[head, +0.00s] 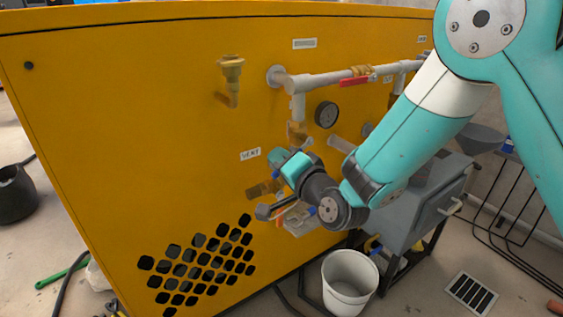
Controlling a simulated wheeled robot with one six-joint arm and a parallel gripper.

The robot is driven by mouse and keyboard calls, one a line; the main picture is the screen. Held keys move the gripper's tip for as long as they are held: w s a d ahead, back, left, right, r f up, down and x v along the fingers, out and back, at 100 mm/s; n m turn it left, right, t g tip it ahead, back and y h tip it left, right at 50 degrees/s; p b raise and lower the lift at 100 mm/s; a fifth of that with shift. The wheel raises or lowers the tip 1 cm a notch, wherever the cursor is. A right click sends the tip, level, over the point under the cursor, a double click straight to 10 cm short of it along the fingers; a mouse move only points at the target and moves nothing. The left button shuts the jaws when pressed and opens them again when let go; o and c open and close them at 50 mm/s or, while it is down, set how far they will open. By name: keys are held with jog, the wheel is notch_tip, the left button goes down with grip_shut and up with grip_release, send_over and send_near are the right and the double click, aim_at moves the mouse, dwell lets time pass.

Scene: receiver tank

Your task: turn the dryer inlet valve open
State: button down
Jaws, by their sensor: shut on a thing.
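A valve with a red lever (355,81) sits on the grey pipe (325,78) high on the yellow panel (150,110). Its lever lies roughly along the pipe. The label beside it is too small to read, so I cannot tell which valve is the dryer inlet. My gripper (278,208) is low at the panel, below the VENT label (250,154) and well below the red lever. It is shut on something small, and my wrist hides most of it. A brass fitting (260,190) and a small orange part show close to the jaws.
A brass fitting (232,70) sticks out at upper left. A round gauge (326,114) is below the pipe. A white bucket (349,284) and a grey machine (410,205) stand below and right of my wrist. A vent grille (197,262) is at lower left.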

jog(key=shift+s+a+f, duration=0.15)
jog(key=c, duration=1.2)
grip_release()
jog(key=shift+a, duration=0.1)
jog(key=shift+o, duration=0.7)
jog(key=shift+d, duration=0.2)
jog(key=b+v, duration=1.7)
jog(key=b, duration=0.3)
jog(key=shift+d, duration=0.15)
